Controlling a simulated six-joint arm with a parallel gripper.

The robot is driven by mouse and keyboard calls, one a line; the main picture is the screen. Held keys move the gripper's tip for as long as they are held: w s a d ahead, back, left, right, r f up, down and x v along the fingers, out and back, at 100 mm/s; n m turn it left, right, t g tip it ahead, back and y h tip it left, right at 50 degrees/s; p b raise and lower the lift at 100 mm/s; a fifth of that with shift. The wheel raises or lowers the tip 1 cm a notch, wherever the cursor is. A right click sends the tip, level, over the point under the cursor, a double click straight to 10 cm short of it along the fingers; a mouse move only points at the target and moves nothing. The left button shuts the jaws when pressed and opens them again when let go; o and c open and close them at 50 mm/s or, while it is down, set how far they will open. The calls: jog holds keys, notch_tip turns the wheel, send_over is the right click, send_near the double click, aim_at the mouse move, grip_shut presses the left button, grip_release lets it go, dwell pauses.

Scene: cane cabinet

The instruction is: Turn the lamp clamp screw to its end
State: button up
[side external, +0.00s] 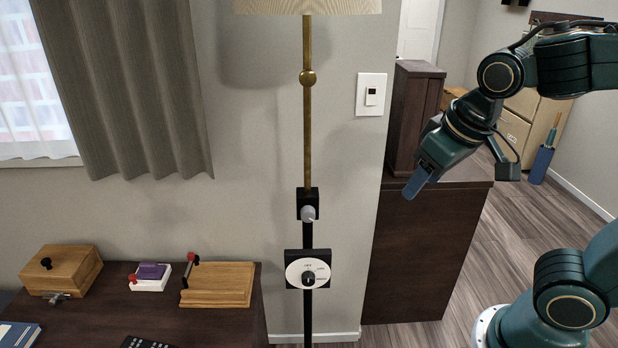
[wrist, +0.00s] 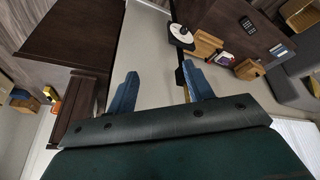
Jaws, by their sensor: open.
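The lamp's brass pole (side external: 307,130) runs down to a black clamp block (side external: 307,195) in the side view. The clamp screw (side external: 308,213), a light grey knob, sticks out of the front of that block. My gripper (side external: 413,187) is open and empty to the right of the clamp, well apart from it, pointing down and left. In the wrist view my gripper's two blue fingers (wrist: 158,80) are spread with nothing between them. The screw cannot be made out in the wrist view; a dark part beside the right finger may be the clamp.
A white dial (side external: 308,273) with a black knob sits below the clamp; it also shows in the wrist view (wrist: 181,34). A dark cabinet (side external: 420,255) stands behind my gripper. A desk (side external: 215,325) with small boxes is at lower left. The space between gripper and lamp looks clear.

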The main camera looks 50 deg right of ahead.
jog(key=shift+s+r+n+y, duration=0.2)
jog(key=shift+s+n+y, duration=0.1)
jog(key=shift+s, duration=0.75)
jog(key=shift+w, duration=0.15)
jog(key=m+g+h, duration=0.2)
jog(key=m+h, duration=0.1)
jog(key=m, duration=0.2)
send_over(307, 210)
jog(key=s+a, duration=0.2)
jog(key=s, duration=0.4)
jog(key=w+a+f+m, duration=0.1)
jog(key=w+a+f, duration=0.1)
jog(key=w+a+f+m+g+h, duration=0.1)
jog(key=w+a+f, duration=0.1)
jog(key=shift+w+a, duration=0.2)
jog(key=shift+w, duration=0.05)
jog(key=shift+d, duration=0.1)
jog(key=shift+d+x, duration=0.1)
jog(key=shift+x, duration=3.3)
jog(key=shift+d+x, duration=0.15)
jog(key=shift+x, duration=3.3)
jog(key=shift+s+r, duration=0.1)
jog(key=shift+s, duration=0.1)
jog(key=shift+c, duration=0.4)
